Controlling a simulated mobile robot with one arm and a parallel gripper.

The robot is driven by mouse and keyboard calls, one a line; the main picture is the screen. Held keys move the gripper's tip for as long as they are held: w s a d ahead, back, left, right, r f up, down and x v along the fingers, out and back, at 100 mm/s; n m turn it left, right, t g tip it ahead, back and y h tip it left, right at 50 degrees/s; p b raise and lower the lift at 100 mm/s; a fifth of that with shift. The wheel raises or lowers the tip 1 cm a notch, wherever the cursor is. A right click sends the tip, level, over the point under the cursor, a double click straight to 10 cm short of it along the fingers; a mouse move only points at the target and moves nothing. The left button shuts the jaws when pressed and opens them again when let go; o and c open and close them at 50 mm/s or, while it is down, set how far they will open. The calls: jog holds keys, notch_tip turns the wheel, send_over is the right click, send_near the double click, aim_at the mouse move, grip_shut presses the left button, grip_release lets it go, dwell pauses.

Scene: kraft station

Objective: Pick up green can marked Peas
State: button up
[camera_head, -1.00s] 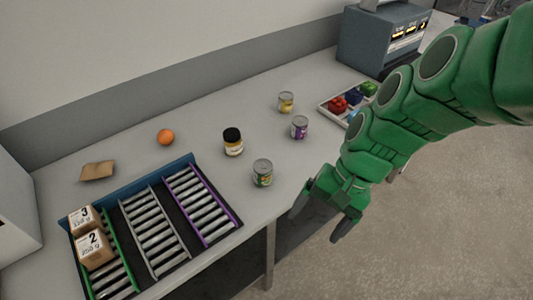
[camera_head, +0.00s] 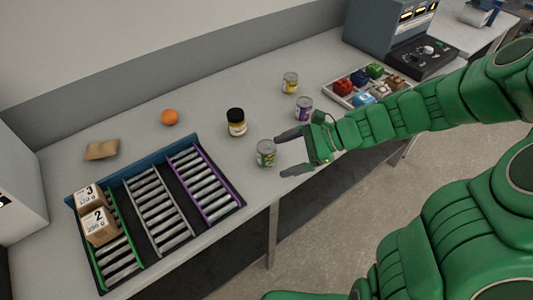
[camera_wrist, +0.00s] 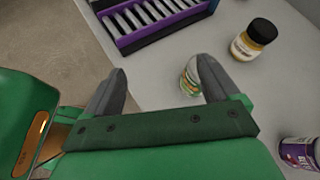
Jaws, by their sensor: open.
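The can with a green label (camera_head: 266,153) stands upright on the table near its front edge; its print is too small to read. My gripper (camera_head: 280,154) is open, its two dark fingers pointing left toward the can from its right side. In the wrist view, the can (camera_wrist: 187,80) shows just inside the right finger, partly hidden by it. The fingertips of my gripper (camera_wrist: 160,75) are spread wide, with nothing held between them.
A dark-lidded jar (camera_head: 236,122), a purple can (camera_head: 303,108) and a yellow can (camera_head: 290,82) stand nearby. A roller rack (camera_head: 155,210) with boxes is at left. An orange (camera_head: 169,117) and a brown packet (camera_head: 101,149) lie behind it. A tray (camera_head: 338,97) holds several items at right.

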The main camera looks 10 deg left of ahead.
aim_at(267, 150)
jog(key=w+f+m, duration=0.1)
jog(key=w+f+m+t+y, duration=0.1)
jog(key=w+m, duration=0.1)
jog(key=w+d+f+m, duration=0.1)
jog(key=w+f+m, duration=0.1)
jog(key=shift+w+f+t+y, duration=0.1)
jog(key=shift+w+t+y, duration=0.2)
jog(key=shift+t, duration=0.1)
jog(key=shift+w+x, duration=0.15)
jog(key=shift+x, duration=1.75)
jog(key=shift+w+x, duration=0.15)
jog(key=shift+x, duration=1.8)
jog(key=shift+r, duration=0.2)
jog(key=c, duration=1.2)
